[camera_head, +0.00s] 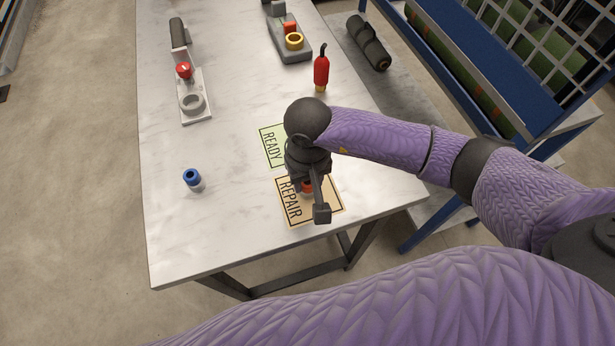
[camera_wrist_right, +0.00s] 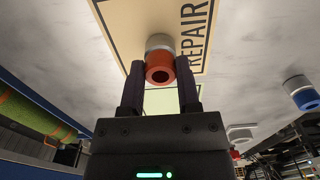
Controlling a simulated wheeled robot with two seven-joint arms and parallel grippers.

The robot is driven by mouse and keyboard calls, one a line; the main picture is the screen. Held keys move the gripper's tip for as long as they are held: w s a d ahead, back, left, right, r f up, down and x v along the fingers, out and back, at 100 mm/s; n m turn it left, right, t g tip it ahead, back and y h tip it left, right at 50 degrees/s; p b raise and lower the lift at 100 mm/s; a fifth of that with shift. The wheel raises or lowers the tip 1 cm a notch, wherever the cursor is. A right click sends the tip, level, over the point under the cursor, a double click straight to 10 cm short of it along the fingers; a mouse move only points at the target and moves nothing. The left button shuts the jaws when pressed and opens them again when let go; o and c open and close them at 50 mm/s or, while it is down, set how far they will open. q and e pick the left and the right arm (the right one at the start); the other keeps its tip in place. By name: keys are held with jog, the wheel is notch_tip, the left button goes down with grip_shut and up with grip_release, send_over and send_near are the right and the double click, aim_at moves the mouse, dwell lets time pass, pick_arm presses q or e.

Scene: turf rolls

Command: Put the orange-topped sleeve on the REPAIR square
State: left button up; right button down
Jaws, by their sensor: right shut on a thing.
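The orange-topped sleeve (camera_wrist_right: 159,60) has a white lower part and stands between the two fingers of my right gripper (camera_wrist_right: 160,82), which is shut on it. In the head view a bit of its orange top (camera_head: 306,187) shows beside my right gripper (camera_head: 315,195), which hides the rest. The sleeve is over the tan REPAIR square (camera_head: 326,208), inside its border. The square also shows in the right wrist view (camera_wrist_right: 125,20). I cannot tell for sure whether the sleeve's base touches it. My left gripper is not in view.
The green READY square (camera_head: 270,147) lies just behind. A blue-topped sleeve (camera_head: 192,178) stands to the left. A grey fixture with a red knob (camera_head: 192,104), a red bottle (camera_head: 321,72) and another fixture (camera_head: 290,50) stand farther back. The table's front left is clear.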

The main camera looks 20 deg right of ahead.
aim_at(308, 183)
jog(key=shift+c, duration=1.6)
grip_release()
notch_tip(308, 183, up, 12)
jog(key=p, duration=0.1)
jog(key=shift+p, duration=0.4)
jog(key=shift+r, duration=0.1)
